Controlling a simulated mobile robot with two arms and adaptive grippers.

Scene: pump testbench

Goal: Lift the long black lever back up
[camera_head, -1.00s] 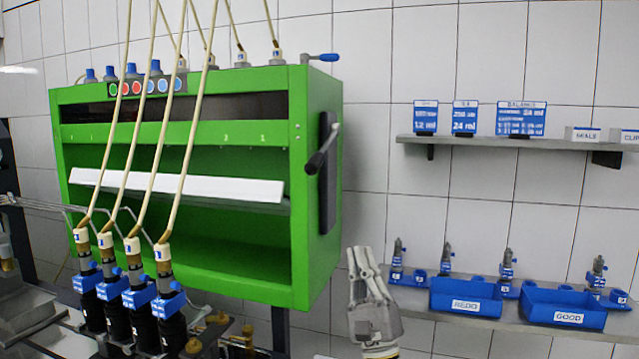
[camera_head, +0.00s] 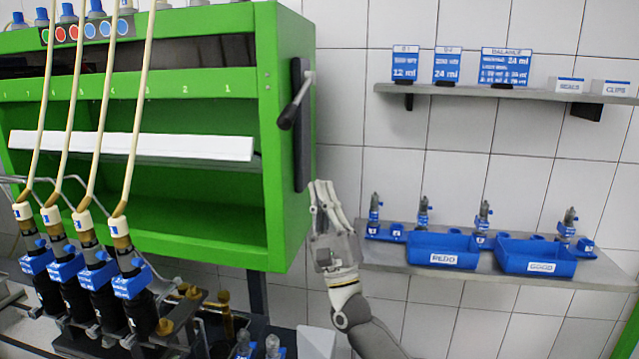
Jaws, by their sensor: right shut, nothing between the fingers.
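The long black lever (camera_head: 290,111) is on the right side wall of the green test bench (camera_head: 262,190). Its black grip points down and to the left, and its metal rod runs up to the right to a dark vertical plate (camera_head: 301,150). My right gripper (camera_head: 323,186) is shut and empty, fingers pointing up. It is below and a little right of the lever, apart from it in the picture. My left gripper is not in view.
Several injectors with blue clamps (camera_head: 97,273) and pale hoses stand at the front left. A blue REDO bin (camera_head: 443,259) and a blue GOOD bin (camera_head: 540,268) sit on the lower right shelf (camera_head: 480,285). An upper shelf (camera_head: 480,94) holds signs. The wall between lever and shelves is clear.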

